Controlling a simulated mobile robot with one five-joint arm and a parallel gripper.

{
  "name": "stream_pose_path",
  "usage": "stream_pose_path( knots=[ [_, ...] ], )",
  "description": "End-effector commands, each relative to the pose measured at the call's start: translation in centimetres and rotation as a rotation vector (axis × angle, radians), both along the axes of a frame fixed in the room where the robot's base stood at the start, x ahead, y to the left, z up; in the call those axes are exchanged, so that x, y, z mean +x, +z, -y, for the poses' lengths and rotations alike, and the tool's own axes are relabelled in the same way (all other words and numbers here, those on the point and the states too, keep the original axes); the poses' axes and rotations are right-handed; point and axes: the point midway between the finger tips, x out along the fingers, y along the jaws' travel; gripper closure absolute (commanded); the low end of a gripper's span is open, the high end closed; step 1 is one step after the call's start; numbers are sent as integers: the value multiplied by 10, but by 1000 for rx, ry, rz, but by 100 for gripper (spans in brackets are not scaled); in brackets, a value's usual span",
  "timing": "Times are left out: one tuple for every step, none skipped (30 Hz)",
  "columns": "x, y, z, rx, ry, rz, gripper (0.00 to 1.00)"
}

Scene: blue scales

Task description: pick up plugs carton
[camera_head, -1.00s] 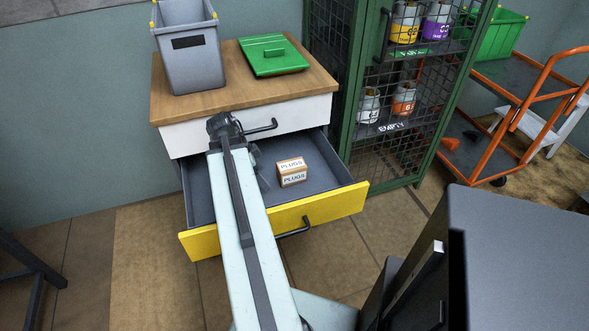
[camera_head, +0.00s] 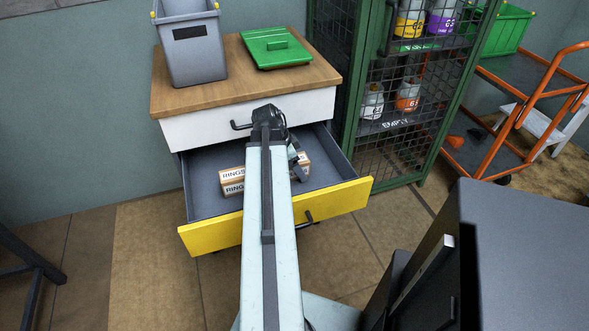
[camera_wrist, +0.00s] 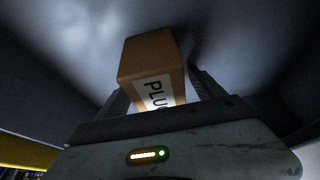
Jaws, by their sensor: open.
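The plugs carton (camera_wrist: 150,62) is a small brown box with a white label reading "PLU…" in the wrist view. My gripper (camera_wrist: 158,88) is open, with one finger on each side of the carton's near part. I cannot tell whether either finger touches it. In the head view my arm hides most of the plugs carton (camera_head: 306,159), and only a sliver shows at the right of my gripper (camera_head: 297,166). The carton is in the open drawer (camera_head: 205,207) with the yellow front.
A carton labelled "RINGS" (camera_head: 232,181) lies in the drawer left of my arm. The drawer walls surround my gripper. A green mesh cage (camera_head: 395,125) stands to the right.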

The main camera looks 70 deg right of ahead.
Motion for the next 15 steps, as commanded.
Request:
stream_pose_path(
  knots=[
    [-1,-7,1,0,0,0,22],
    [-1,-6,1,0,0,0,22],
    [-1,-4,1,0,0,0,22],
    [-1,-4,1,-1,0,1,22],
    [-1,-3,1,-1,0,1,22],
    [-1,-3,1,-1,0,1,22],
    [-1,-3,1,-1,0,1,22],
    [-1,-3,1,0,1,0,22],
    [0,-3,1,0,1,0,22],
    [0,-3,1,0,1,0,22],
    [0,-4,1,0,1,0,22],
    [0,-4,0,0,1,0,22],
    [0,-4,1,0,1,0,22],
    [0,-5,0,0,1,0,22],
    [0,-6,0,0,1,0,22]
  ],
)
